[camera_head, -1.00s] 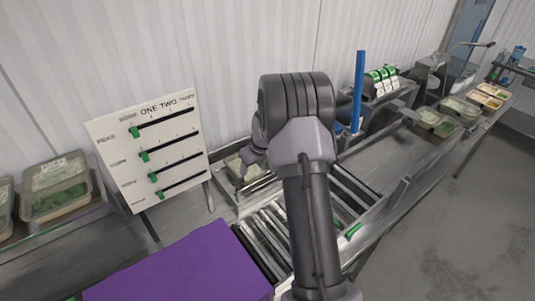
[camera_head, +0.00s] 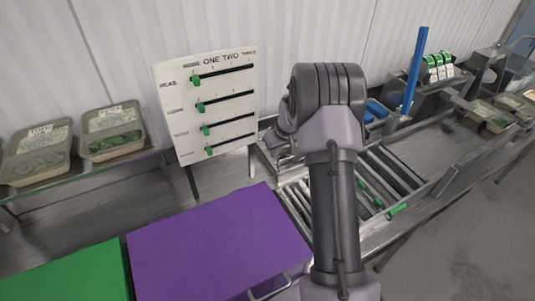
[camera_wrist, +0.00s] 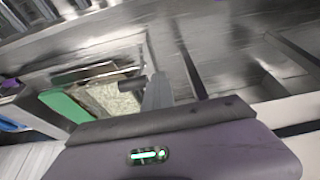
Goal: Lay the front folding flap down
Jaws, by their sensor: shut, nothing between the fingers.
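I cannot tell for certain which part is the front folding flap. An upright metal plate (camera_head: 451,178) stands at the right end of the roller conveyor (camera_head: 395,170). Small green handles (camera_head: 397,209) show at the conveyor's front edge. My gripper (camera_wrist: 155,92) is shut and empty in the wrist view, above the metal surface, with a tray with a pale filling (camera_wrist: 112,97) beside and behind it. In the head view my arm hides most of the gripper, which is left of the arm over the conveyor's back part.
A purple box top (camera_head: 215,245) and a green one (camera_head: 75,275) fill the front left. Lidded trays (camera_head: 112,130) stand on the left shelf. A blue post (camera_head: 415,70) rises at the back right.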

